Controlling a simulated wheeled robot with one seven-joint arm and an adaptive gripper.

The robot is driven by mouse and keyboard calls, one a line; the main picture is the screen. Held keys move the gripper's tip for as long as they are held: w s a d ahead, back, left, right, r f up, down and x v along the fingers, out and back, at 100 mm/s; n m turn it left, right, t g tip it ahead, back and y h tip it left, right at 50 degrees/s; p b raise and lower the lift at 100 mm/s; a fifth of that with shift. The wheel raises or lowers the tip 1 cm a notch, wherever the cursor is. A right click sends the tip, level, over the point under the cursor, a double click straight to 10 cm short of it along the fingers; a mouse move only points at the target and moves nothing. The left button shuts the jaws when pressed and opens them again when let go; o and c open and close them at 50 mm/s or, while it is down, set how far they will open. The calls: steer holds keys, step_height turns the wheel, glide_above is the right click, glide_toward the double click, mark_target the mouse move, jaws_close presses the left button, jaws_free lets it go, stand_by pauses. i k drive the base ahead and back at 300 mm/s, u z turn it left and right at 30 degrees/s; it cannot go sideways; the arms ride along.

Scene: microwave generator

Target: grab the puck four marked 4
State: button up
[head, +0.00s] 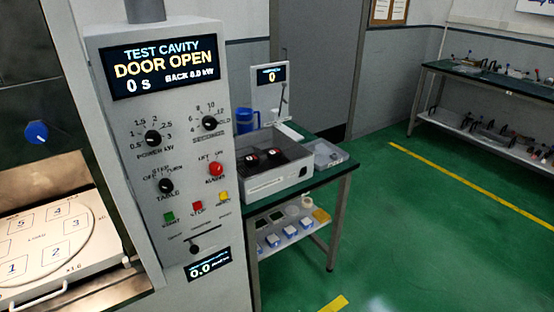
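No puck with a readable 4 shows in the head view. Two dark round things with red and white marks, a left one (252,159) and a right one (276,154), sit in an open grey box (278,182) on a green-topped table (338,169). They may be pucks, but their marks are too small to read. A cream tray (85,262) at the lower left has numbered outlined squares, one of them printed 4 (57,212). No puck shows on its visible part. My gripper is not in view.
A grey control panel (182,240) reading DOOR OPEN stands between tray and table. A small display (270,75) reading 0, a blue mug (246,121) and a clear tray (328,155) are by the box. Blue-and-white items (289,231) lie on the lower shelf. Green floor (430,230) is clear at right.

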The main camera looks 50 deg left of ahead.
mark_target(274, 154)
steer(key=k, duration=1.05)
steer(key=u, duration=1.6)
steer(key=i, duration=0.85)
steer(key=u, duration=0.05)
